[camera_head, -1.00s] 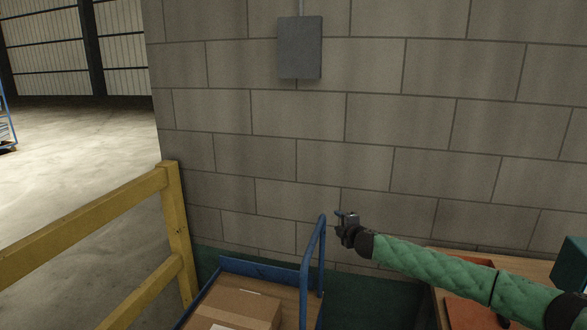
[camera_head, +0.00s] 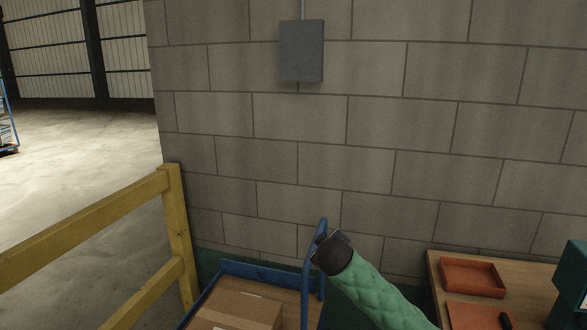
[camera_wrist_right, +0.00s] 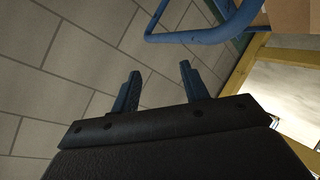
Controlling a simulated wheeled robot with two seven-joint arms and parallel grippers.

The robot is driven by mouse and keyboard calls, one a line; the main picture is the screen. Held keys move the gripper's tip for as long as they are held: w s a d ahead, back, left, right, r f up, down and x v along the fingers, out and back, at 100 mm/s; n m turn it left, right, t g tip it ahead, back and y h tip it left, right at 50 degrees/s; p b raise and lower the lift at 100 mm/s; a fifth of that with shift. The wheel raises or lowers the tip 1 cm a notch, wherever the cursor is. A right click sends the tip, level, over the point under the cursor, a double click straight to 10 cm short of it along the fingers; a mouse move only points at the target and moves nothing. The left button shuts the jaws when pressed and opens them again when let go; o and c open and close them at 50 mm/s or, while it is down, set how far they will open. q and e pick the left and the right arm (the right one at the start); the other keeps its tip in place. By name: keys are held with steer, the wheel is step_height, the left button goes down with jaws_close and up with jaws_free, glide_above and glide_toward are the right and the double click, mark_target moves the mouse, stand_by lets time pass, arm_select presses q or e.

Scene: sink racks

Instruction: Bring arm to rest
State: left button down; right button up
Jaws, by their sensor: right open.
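My right arm, in a green quilted sleeve, comes in from the bottom of the head view. Its gripper (camera_head: 326,244) is at the end, in front of the block wall and overlapping the blue cart handle in the picture. In the right wrist view the two fingers of the right gripper (camera_wrist_right: 158,92) stand apart with nothing between them. The blue handle (camera_wrist_right: 205,35) shows beyond the fingertips there; I see no contact. My left gripper is not in view.
A blue cart (camera_head: 255,272) carries a cardboard box (camera_head: 240,310). A yellow railing (camera_head: 176,225) stands at left. At right a wooden table (camera_head: 437,272) holds orange trays (camera_head: 472,278) and a teal object (camera_head: 570,275). A grey panel (camera_head: 301,50) hangs on the wall.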

steer(key=s+d+f+m+g+y, duration=0.1)
steer(key=s+d+f+m+g, duration=0.25)
steer(key=s+f, duration=1.15)
steer(key=s+d+f+m+g, duration=0.3)
steer(key=s+f+g, duration=0.1)
steer(key=s+f, duration=1.15)
steer(key=s+f+g, duration=0.1)
steer(key=s+f, duration=0.5)
steer(key=s, duration=0.5)
steer(key=s+f+g, duration=0.2)
steer(key=s+f, duration=0.3)
steer(key=s, duration=0.6)
steer(key=shift+a+f, duration=0.25)
steer(key=shift+f, duration=0.1)
steer(key=shift+m+g, duration=0.25)
steer(key=shift+s, duration=0.1)
